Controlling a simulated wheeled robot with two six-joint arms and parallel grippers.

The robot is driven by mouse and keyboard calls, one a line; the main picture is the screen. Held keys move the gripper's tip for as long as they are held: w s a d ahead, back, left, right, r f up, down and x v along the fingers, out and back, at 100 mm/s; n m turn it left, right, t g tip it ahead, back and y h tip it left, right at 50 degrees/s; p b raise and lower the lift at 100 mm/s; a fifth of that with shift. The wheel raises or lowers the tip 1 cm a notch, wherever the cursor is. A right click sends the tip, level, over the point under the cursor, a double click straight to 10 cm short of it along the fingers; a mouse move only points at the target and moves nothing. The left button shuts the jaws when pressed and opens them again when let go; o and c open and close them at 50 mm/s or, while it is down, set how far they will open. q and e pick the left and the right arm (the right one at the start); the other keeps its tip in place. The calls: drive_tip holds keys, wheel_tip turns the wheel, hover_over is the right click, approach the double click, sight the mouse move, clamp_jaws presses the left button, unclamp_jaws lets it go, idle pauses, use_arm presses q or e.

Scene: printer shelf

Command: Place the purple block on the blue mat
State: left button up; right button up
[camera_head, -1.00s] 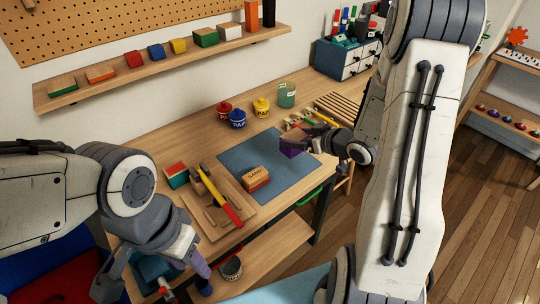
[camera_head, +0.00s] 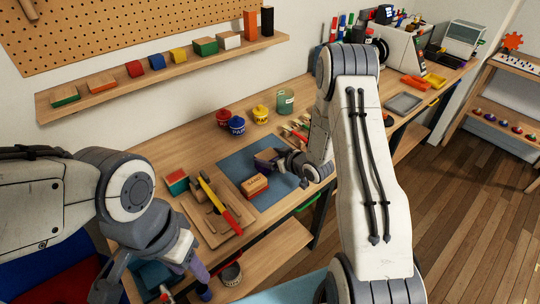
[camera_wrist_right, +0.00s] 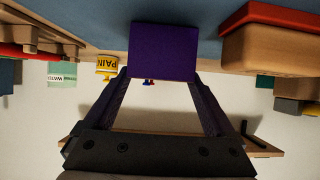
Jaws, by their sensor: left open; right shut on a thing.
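The purple block (camera_wrist_right: 162,52) is held between the fingertips of my right gripper (camera_head: 268,160). In the head view the purple block (camera_head: 261,166) is over the blue mat (camera_head: 236,163), mostly covered by the gripper. The mat's blue surface also shows behind the block in the right wrist view (camera_wrist_right: 95,14). I cannot tell whether the block touches the mat. My left gripper (camera_head: 150,283) is open and empty, low at the left in front of the bench.
A sanding block (camera_head: 254,185) lies on the mat close to the purple block. A wooden board with a hammer (camera_head: 218,202) is left of the mat. Small paint pots (camera_head: 237,126) and a green cup (camera_head: 285,101) stand behind it.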

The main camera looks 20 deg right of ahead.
drive_tip(key=shift+f, duration=0.15)
drive_tip(key=o, duration=1.3)
